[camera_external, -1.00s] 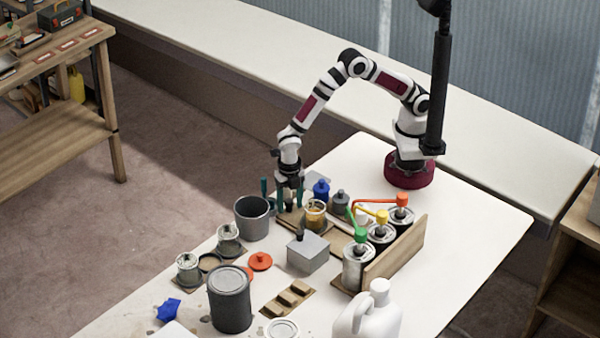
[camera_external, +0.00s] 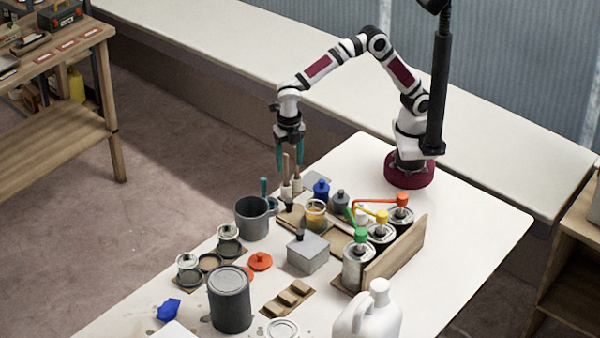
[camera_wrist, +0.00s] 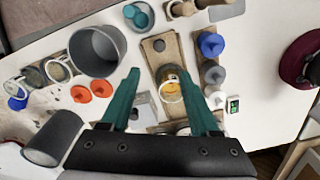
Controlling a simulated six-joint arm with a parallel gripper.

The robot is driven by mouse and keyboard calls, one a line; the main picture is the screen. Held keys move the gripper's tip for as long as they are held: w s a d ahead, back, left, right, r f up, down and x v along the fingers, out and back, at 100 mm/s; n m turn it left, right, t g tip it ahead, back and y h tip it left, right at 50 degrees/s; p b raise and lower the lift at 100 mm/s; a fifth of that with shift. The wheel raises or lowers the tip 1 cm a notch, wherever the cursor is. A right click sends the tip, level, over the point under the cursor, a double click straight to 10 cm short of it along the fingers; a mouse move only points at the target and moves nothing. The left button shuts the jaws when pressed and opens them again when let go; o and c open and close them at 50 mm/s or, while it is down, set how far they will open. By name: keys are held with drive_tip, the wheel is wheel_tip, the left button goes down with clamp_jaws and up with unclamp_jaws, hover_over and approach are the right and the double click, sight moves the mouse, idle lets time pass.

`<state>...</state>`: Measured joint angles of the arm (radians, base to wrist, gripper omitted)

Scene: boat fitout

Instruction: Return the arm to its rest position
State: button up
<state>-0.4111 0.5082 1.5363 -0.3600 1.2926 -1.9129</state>
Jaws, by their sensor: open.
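My gripper (camera_external: 289,152) hangs above the far left part of the white table (camera_external: 473,213), fingers pointing down. Its two teal fingers are apart with nothing between them. In the wrist view the open fingers (camera_wrist: 163,100) also show, with the table items well below them. Upright wooden-handled tools (camera_external: 286,188) stand just under the gripper in the external view. An amber-filled jar (camera_external: 315,214) stands on a wooden board near them; it also shows in the wrist view (camera_wrist: 170,88).
Pump-topped cans (camera_external: 358,268) line a wooden rack (camera_external: 397,255). A dark grey can (camera_external: 230,300) and a white jug (camera_external: 368,318) stand in front. The table around my base is clear.

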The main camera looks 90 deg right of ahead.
idle(0.3)
drive_tip(key=s+d+r+m+y, duration=0.1)
drive_tip(key=s+d+r+m, duration=0.2)
drive_tip(key=s+d+m, duration=0.45)
drive_tip(key=s+d+r+m, duration=0.3)
drive_tip(key=s+d+m, duration=0.1)
drive_tip(key=s+m, duration=0.55)
drive_tip(key=s+d+f+m, duration=0.2)
drive_tip(key=s+m, duration=0.8)
drive_tip(key=m, duration=0.1)
drive_tip(key=shift+d+f+y, duration=0.15)
drive_tip(key=shift+d+y, duration=0.1)
drive_tip(key=shift+y, duration=0.15)
